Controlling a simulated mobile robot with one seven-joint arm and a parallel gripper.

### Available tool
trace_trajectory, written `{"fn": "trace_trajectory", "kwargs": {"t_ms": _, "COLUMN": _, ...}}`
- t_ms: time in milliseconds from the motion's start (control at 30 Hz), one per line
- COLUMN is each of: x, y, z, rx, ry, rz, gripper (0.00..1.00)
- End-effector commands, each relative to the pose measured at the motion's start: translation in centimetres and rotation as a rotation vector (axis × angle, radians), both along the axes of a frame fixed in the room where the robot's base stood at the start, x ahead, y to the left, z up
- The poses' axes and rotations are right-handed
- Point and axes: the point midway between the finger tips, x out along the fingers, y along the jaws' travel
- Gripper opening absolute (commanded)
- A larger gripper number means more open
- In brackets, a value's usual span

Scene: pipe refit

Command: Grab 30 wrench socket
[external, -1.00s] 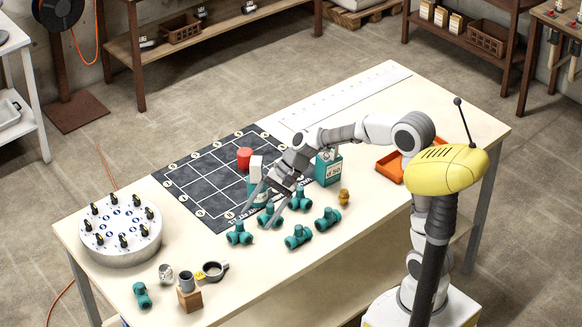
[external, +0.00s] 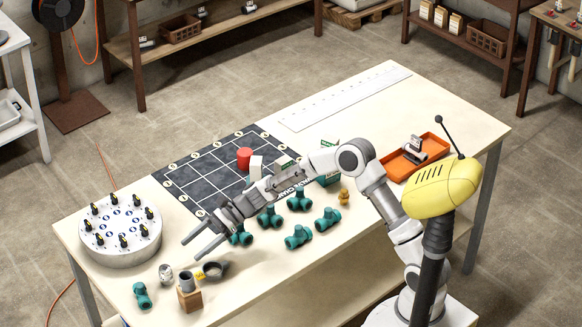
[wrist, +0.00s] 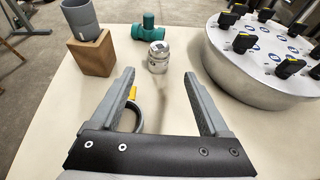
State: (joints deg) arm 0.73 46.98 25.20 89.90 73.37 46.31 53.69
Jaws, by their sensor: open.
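A small silver metal cylinder (external: 166,273), which looks like the wrench socket, stands on the light table near its front left. It also shows in the wrist view (wrist: 158,58), upright, with small markings too blurred to read. My gripper (external: 192,249) is open and empty, above the table to the right of and behind the cylinder in the external view. In the wrist view my gripper (wrist: 158,76) has its fingers spread wide, with the cylinder just beyond the fingertips, roughly midway between them and touching neither.
A dark ring clamp (wrist: 138,122) with a yellow tag lies below my fingers. A grey cup sits on a wooden block (wrist: 88,54) close by. A teal fitting (wrist: 149,29) lies behind the cylinder. A round metal drum (wrist: 258,62) with black knobs stands right; several teal valves lie elsewhere.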

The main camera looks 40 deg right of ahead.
Motion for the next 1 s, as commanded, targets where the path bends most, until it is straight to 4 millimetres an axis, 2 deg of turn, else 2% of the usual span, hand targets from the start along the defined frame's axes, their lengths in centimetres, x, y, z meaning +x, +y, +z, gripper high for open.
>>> {"fn": "trace_trajectory", "kwargs": {"t_ms": 100, "x": 0.1, "y": 2.6, "z": -1.3, "rx": 0.000, "ry": 0.000, "rz": 0.003, "gripper": 0.79}}
{"fn": "trace_trajectory", "kwargs": {"t_ms": 233, "x": 0.3, "y": 4.7, "z": -2.1, "rx": 0.000, "ry": -0.001, "rz": 0.004, "gripper": 0.79}}
{"fn": "trace_trajectory", "kwargs": {"t_ms": 500, "x": 0.5, "y": 6.5, "z": -2.6, "rx": 0.000, "ry": -0.001, "rz": 0.002, "gripper": 0.79}}
{"fn": "trace_trajectory", "kwargs": {"t_ms": 800, "x": 0.8, "y": 10.4, "z": -3.8, "rx": -0.001, "ry": 0.000, "rz": 0.001, "gripper": 0.79}}
{"fn": "trace_trajectory", "kwargs": {"t_ms": 1000, "x": 0.9, "y": 10.9, "z": -4.0, "rx": -0.003, "ry": 0.000, "rz": -0.001, "gripper": 0.79}}
